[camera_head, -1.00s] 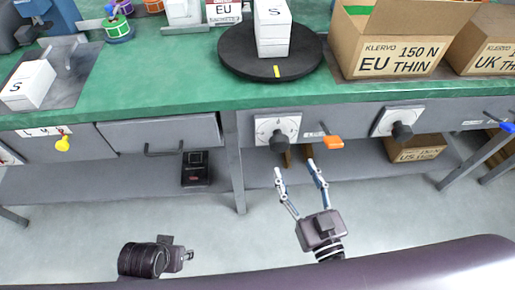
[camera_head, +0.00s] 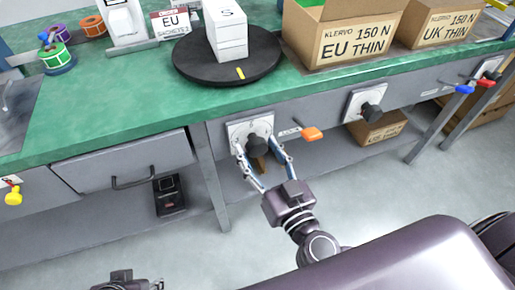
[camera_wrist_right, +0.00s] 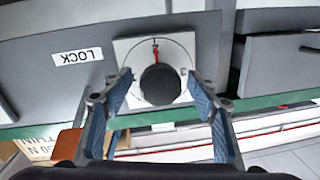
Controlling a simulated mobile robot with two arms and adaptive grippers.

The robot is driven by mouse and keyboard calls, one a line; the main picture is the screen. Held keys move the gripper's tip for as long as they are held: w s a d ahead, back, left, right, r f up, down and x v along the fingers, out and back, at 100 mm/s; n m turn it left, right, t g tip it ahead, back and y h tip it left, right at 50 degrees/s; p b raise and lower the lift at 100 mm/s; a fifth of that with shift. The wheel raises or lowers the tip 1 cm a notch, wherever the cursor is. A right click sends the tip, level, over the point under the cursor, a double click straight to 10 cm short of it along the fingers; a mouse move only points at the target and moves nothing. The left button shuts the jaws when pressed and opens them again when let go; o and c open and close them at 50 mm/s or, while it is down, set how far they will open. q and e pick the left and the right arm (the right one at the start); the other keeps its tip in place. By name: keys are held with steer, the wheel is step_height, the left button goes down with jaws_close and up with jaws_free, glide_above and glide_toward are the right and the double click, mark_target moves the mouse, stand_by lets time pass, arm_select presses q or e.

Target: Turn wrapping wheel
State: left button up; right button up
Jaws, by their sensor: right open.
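The black round turntable (camera_head: 200,70) stands on the green bench and carries a stack of white boxes (camera_head: 228,38). A yellow mark shows on its front edge. Below it, a white dial plate with a black knob (camera_head: 256,146) is set in the grey bench front. My right gripper (camera_head: 258,150) is open, its fingers on either side of this knob. In the right wrist view the knob (camera_wrist_right: 160,86) sits between the blue-padded fingertips, with a gap on both sides; a red pointer shows on the dial. My left gripper (camera_head: 125,282) is cut off at the bottom edge; its fingers are unclear.
An orange handle (camera_head: 312,134) sticks out just right of the knob, beside a LOCK label (camera_wrist_right: 77,56). A second dial (camera_head: 368,104) is further right. Open cartons (camera_head: 345,40) stand on the bench right of the turntable. A drawer (camera_head: 125,160) is to the left.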

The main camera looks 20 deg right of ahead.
steer(key=shift+w, duration=0.3)
steer(key=c, duration=1.2)
steer(key=shift+o, duration=0.2)
steer(key=shift+r, duration=0.1)
